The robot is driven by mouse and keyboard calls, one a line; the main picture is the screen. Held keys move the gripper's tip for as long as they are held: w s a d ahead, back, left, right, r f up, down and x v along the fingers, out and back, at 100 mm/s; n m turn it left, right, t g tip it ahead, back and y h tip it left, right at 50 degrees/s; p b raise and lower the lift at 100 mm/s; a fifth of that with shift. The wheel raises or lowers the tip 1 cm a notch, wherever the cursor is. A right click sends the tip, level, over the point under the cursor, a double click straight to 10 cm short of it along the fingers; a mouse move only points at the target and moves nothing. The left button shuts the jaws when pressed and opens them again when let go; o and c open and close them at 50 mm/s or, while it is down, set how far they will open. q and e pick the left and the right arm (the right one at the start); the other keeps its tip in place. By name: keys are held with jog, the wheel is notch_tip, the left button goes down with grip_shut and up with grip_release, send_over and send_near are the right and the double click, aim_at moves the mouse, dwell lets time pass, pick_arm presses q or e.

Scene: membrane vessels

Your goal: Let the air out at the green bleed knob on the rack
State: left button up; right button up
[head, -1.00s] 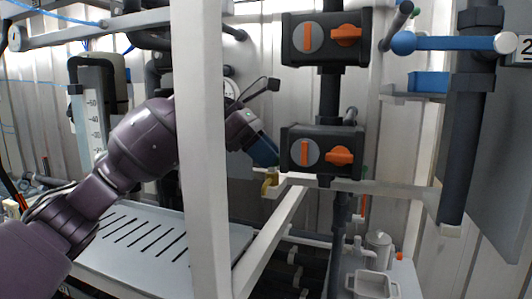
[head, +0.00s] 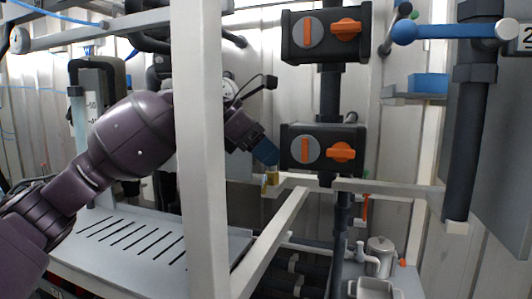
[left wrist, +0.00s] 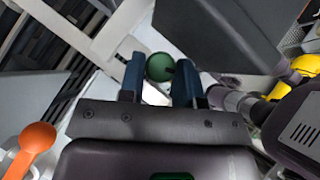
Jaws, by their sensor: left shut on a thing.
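The green bleed knob (left wrist: 160,67) shows in the left wrist view as a round green ball between the two blue fingertips of my left gripper (left wrist: 158,78). The fingers are shut on it from both sides. In the head view my left gripper (head: 265,152) reaches behind the white upright and points down at the rack's white rail (head: 385,188), just left of the lower grey valve box. The green knob cannot be made out in the head view. A small yellow-brown fitting (head: 272,176) sits just below the fingertips. My right gripper is not in view.
The white upright (head: 200,150) stands in front of my left forearm. Two grey boxes with orange handles, the upper (head: 325,35) and lower (head: 322,150), are right of the gripper. An orange handle (left wrist: 38,137) shows at lower left in the left wrist view.

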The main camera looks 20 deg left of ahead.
pick_arm(q)
jog(key=o, duration=0.9)
jog(key=v, duration=1.1)
jog(key=shift+b, duration=0.35)
